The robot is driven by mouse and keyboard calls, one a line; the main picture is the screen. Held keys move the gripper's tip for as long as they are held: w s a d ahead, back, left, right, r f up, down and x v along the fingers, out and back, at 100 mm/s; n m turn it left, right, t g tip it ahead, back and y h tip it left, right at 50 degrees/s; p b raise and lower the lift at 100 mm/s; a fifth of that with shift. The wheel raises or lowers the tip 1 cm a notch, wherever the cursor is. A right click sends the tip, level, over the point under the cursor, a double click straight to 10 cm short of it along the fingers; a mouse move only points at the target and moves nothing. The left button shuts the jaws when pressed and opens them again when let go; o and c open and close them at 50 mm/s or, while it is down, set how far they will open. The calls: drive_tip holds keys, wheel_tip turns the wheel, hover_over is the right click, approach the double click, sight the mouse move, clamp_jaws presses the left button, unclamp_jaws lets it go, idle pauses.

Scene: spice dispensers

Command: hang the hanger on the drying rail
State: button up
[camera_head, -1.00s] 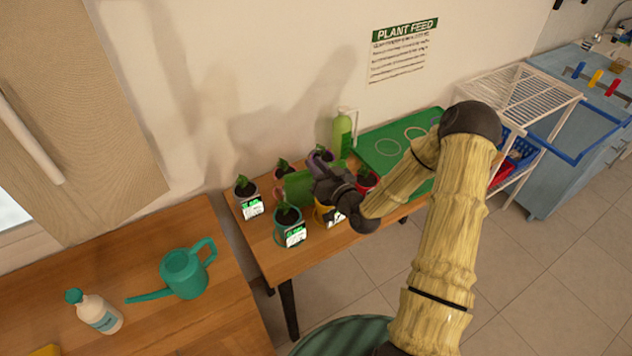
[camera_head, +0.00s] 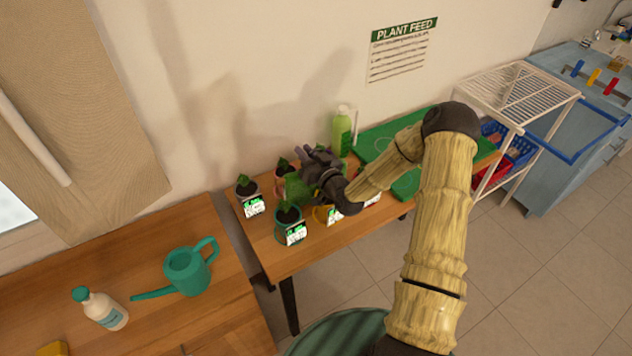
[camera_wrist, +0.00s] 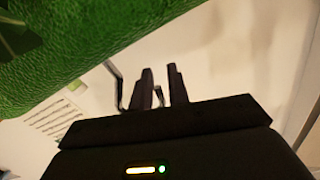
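No hanger can be made out for certain in either view. My gripper (camera_head: 312,160) is above the potted plants, beside a green leafy patch (camera_head: 298,188). In the wrist view its two dark fingers (camera_wrist: 162,86) are a little apart, with pale wall between them. A thin grey bent wire (camera_wrist: 118,84) shows beside the fingers; I cannot tell what it belongs to. A textured green surface (camera_wrist: 70,40) fills the upper left of that view, very close. No drying rail is clearly identifiable; a blue bar (camera_head: 575,158) runs along the blue cabinet at the right.
Several potted plants, one in a teal pot (camera_head: 290,226), crowd the wooden table. A white wire rack (camera_head: 515,92) is at the right. A watering can (camera_head: 187,270) and white bottle (camera_head: 103,309) are at front left.

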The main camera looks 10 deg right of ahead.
idle(0.3)
clamp_jaws()
idle(1.3)
